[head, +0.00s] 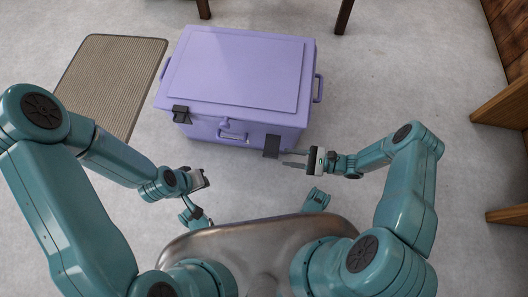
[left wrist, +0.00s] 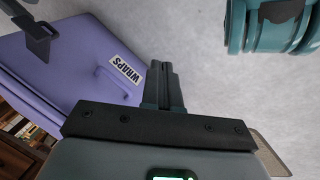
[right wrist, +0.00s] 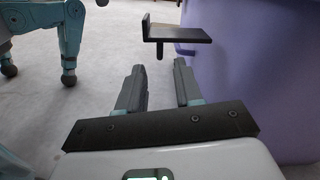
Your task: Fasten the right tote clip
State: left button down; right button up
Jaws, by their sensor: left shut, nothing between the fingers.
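A purple tote (head: 238,75) stands on the floor with its lid down. Its right clip (head: 271,147) is a black plate sticking out from the front; in the right wrist view (right wrist: 178,34) it stands out from the purple wall with a lip at its outer end.
A ribbed mat (head: 112,75) lies left of the tote. Wooden furniture (head: 503,103) stands at the right edge. The grey floor between tote and wood is clear.

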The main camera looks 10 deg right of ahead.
jog(key=p+x, duration=0.1)
jog(key=x, duration=0.8)
grip_shut()
